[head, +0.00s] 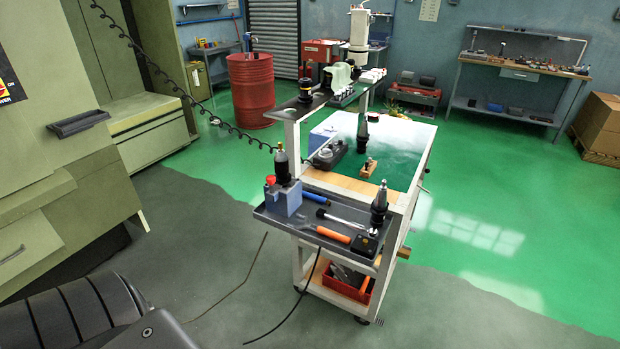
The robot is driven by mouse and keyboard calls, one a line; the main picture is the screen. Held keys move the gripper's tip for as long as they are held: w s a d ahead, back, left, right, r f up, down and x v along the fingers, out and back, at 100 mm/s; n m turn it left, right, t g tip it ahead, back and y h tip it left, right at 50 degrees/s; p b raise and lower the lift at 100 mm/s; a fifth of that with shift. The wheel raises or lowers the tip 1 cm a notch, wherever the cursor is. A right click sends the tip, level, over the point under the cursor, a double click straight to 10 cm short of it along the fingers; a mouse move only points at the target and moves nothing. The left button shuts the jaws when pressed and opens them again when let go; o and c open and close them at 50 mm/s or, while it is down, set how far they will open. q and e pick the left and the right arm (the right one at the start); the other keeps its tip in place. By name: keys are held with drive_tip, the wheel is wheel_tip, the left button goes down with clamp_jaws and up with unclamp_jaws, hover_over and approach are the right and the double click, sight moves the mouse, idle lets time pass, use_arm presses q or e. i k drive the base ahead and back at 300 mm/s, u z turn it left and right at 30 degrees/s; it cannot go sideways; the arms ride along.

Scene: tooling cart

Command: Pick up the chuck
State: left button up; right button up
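Several dark tool holders that could be the chuck show on the tooling cart (405,212); I cannot tell which one is meant. A cone-shaped dark holder (379,206) stands upright at the right end of the grey front tray (330,222). Another black holder (282,166) stands in a blue-grey block (284,200) at the tray's left end. A third dark holder (362,134) stands upright on the green cart top. A black one (305,91) sits in the raised shelf. Neither of my grippers is in view.
An orange-handled tool (333,235), a wrench and a black box (364,244) lie on the tray. A red bin (342,284) sits on the lower shelf. A large green machine (50,150) stands left, a red drum (251,90) behind. Floor right of the cart is clear.

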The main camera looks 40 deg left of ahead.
sight(283, 178)
drive_tip(key=z, duration=0.35)
drive_tip(key=i, duration=3.65)
drive_tip(key=u, duration=3.05)
